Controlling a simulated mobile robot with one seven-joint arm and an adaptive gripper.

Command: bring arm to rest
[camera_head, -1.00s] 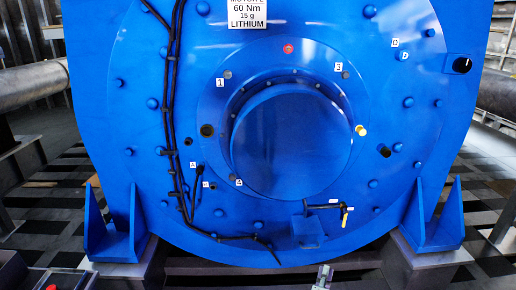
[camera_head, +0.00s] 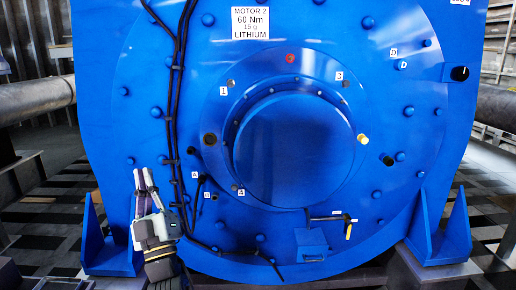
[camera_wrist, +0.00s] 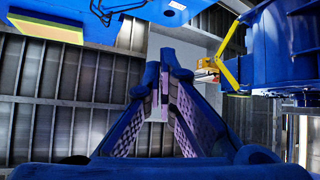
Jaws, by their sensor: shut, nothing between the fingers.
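My gripper (camera_head: 142,178) is in the lower left of the head view, in front of the blue motor (camera_head: 125,130). Its fingers point up and it holds nothing. In the wrist view the fingers of my gripper (camera_wrist: 165,85) lean together at their tips and are shut, with nothing between them. The motor's large round hub (camera_head: 293,147) is to the right of my gripper. The gap between my gripper and the motor face cannot be judged.
Black cables (camera_head: 172,95) run down the motor face close to my gripper. Blue foot brackets (camera_head: 108,248) stand at both lower sides. A small blue box (camera_head: 311,244) with a black-handled lever (camera_head: 333,217) sits low on the motor. Grey pipes (camera_head: 38,97) lie behind.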

